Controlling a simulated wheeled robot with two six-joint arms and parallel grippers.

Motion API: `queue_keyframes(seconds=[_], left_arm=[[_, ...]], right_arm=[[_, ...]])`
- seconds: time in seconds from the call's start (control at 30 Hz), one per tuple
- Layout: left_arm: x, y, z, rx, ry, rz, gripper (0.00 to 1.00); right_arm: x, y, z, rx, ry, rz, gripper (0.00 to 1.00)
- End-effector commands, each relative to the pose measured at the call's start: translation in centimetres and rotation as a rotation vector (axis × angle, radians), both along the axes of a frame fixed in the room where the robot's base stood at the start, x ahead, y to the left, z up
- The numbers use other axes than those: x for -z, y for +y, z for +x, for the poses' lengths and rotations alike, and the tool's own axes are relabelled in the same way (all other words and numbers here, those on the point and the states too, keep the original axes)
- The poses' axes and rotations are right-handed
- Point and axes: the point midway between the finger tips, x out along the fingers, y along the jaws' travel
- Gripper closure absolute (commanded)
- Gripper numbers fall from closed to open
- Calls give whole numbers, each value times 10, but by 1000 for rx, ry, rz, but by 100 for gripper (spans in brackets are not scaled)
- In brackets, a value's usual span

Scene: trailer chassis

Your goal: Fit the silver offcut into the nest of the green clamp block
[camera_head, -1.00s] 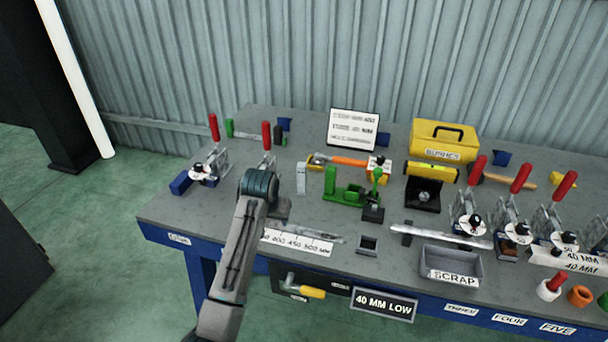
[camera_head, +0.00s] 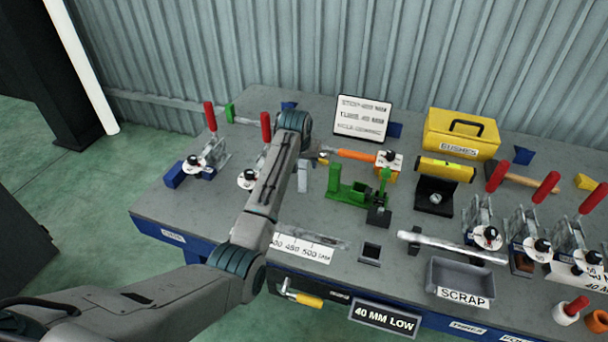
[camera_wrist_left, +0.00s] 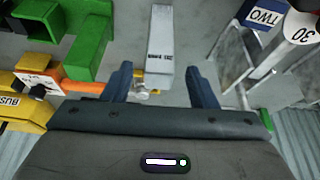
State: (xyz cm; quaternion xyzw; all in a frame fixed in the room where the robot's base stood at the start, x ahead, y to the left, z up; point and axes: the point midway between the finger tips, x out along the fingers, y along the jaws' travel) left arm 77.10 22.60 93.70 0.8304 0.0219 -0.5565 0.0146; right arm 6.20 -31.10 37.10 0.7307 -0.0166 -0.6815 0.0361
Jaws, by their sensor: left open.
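The silver offcut, a short pale block with small print, lies on the bench left of the green clamp block (camera_head: 345,192). It shows in the head view (camera_head: 303,177), partly covered by my arm, and in the wrist view (camera_wrist_left: 162,42). The clamp block also shows at the upper left of the wrist view (camera_wrist_left: 88,45). My left gripper (camera_wrist_left: 162,88) is open, with its two dark fingers on either side of the offcut's near end. I cannot tell how far above it they are. In the head view the wrist hides the fingers. My right gripper is not in view.
An orange-handled tool (camera_head: 352,155) lies behind the clamp block. Red-handled toggle clamps (camera_head: 266,128) stand on the left. A small dark square socket (camera_head: 370,254), a long silver bar (camera_head: 450,247) and a scrap tray (camera_head: 433,283) are at the front.

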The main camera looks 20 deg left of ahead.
Motion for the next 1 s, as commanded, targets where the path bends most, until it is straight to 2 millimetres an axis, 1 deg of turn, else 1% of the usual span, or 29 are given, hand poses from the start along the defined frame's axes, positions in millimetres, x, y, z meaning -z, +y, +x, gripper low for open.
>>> queue_keyframes(seconds=[0.03, 0.1, 0.2, 0.27, 0.4, 0.53, 0.63, 0.77, 0.8, 0.9, 1.0], left_arm=[[3, 0, 2, 0, 3, 0, 47], [12, -1, 6, 0, 4, 0, 47], [26, -1, 11, 0, 3, 1, 47], [32, -1, 14, 0, 3, 0, 47], [40, -1, 17, 0, 0, 0, 47], [42, -1, 17, 0, -1, 0, 47], [42, -1, 17, 0, -1, 0, 47], [41, -1, 17, 0, 0, 0, 73], [41, -1, 17, 0, 0, 0, 81], [41, -1, 17, 0, 0, 0, 99], [41, -1, 17, 0, -1, 0, 98]], right_arm=[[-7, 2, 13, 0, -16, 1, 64], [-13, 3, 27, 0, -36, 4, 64], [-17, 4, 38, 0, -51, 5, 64], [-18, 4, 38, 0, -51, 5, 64], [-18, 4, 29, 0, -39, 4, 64], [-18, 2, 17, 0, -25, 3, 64], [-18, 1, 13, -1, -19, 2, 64], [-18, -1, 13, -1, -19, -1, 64], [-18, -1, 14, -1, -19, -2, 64], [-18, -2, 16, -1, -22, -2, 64], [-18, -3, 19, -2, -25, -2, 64]])
